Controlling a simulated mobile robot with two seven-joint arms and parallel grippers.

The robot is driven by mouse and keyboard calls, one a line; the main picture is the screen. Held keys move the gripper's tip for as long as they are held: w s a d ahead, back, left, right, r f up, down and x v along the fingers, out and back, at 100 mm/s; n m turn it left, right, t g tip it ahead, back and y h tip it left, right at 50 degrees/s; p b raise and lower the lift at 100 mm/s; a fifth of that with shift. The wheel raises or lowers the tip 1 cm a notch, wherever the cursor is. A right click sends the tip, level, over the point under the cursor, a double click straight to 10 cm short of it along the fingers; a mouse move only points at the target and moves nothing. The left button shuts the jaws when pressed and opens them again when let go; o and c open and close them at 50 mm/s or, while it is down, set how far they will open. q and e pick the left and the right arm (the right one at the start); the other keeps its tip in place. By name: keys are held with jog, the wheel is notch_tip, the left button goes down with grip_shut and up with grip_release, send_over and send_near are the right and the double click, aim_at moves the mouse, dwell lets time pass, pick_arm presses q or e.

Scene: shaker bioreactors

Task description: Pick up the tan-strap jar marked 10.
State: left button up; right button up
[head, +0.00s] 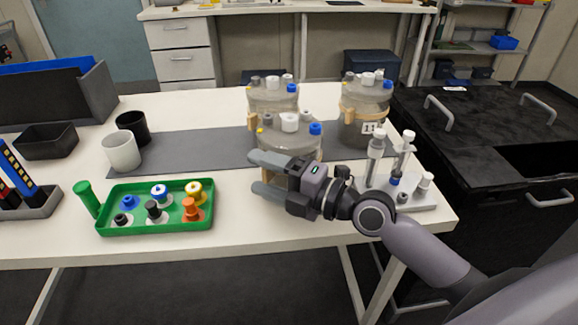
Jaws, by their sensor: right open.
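Three clear lidded jars with white and blue caps stand on the grey mat. The front jar (290,143) is partly hidden behind my right gripper, and I see no number on it. The back-left jar (273,98) has a tan strap piece at its left side; its number is hidden. The right jar (366,105) has a tan strap and a label that seems to read 11. No label reading 10 shows. My right gripper (259,175) is open in front of the front jar, pointing left. A tan piece shows between its fingers; I cannot tell whether they touch it. My left gripper is out of view.
A green tray (155,229) with several coloured caps lies left of the gripper. A white stand (408,195) with upright bottles is close beside my right arm.

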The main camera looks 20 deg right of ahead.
jog(key=c, duration=1.2)
jog(key=shift+o, duration=0.2)
jog(key=shift+r, duration=0.1)
